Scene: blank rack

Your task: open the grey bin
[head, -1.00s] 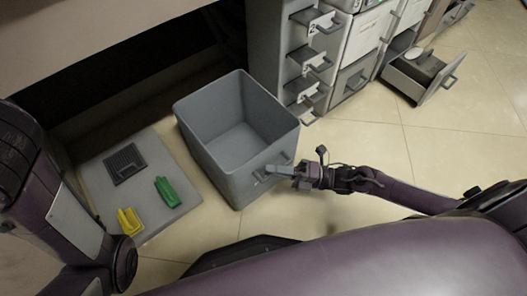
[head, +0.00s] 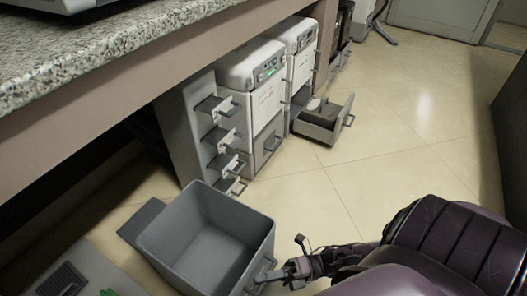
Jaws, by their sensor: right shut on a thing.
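The grey bin (head: 187,264) is an open-topped box at the lower left of the head view, and its inside looks empty. A handle (head: 262,276) sits on its near right wall. My right gripper (head: 272,275) is at that handle and shut on it. The bin's lower part is cut off by the frame edge. My left gripper is out of view.
A cabinet row with several handles (head: 226,137) stands behind the bin under a granite counter (head: 100,55). A drawer (head: 322,124) stands pulled out farther right. A grey board (head: 93,268) lies at lower left. Tiled floor (head: 370,170) is clear right of the bin.

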